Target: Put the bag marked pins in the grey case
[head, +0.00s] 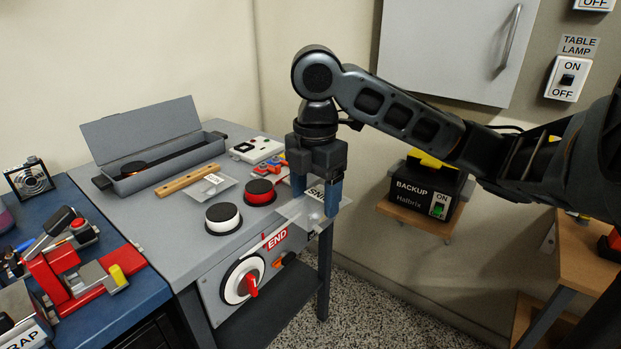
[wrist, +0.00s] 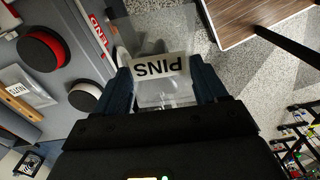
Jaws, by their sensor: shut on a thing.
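The clear bag marked PINS (head: 316,193) is between the two blue fingers of my gripper (head: 317,197), at the front right edge of the grey bench. In the wrist view the bag (wrist: 160,68) hangs between the fingertips (wrist: 162,78), its label upside down, with floor behind part of it. My gripper is shut on the bag. The grey case (head: 176,168) stands open at the back left of the bench, its lid (head: 140,131) raised behind it. A dark round item with orange lies in its left part. The case is well left of my gripper.
A wooden strip (head: 190,180) and another small labelled bag (head: 213,185) lie before the case. A white device (head: 256,149) sits behind.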

